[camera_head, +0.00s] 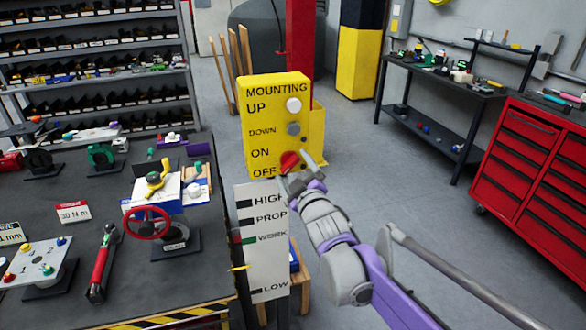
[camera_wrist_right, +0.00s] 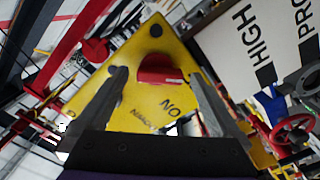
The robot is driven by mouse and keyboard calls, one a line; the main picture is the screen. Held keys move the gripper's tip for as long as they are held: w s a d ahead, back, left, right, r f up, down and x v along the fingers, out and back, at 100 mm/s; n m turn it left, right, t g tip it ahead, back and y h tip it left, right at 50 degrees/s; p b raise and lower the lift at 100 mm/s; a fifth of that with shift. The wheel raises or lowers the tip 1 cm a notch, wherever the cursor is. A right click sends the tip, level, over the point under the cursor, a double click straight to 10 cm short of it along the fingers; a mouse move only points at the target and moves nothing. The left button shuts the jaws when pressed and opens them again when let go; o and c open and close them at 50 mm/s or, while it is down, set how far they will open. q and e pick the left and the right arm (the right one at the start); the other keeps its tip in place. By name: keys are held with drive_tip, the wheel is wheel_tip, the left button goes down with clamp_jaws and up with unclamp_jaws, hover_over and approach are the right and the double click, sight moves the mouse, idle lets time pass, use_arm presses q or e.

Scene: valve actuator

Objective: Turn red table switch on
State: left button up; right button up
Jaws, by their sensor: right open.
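The red switch (camera_head: 289,160) is a round knob on the front of the yellow panel (camera_head: 262,88), between the words ON and OFF. My right gripper (camera_head: 297,170) is open in front of it, with one finger to each side. In the right wrist view the red switch (camera_wrist_right: 158,76) shows between the spread fingers (camera_wrist_right: 157,84), near their tips. I cannot tell whether a finger touches it. The lower part of the switch is partly covered by the gripper in the head view. My left gripper is not in view.
A white and a grey button sit higher on the panel. A white board (camera_head: 262,215) marked HIGH, PROP, WORK and LOW stands below it. A dark workbench (camera_head: 190,285) with a red handwheel (camera_head: 147,222) is at left. Open floor lies right, before a red tool cabinet (camera_head: 530,160).

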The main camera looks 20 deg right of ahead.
drive_tip(key=shift+w, duration=0.25)
drive_tip(key=c, duration=1.3)
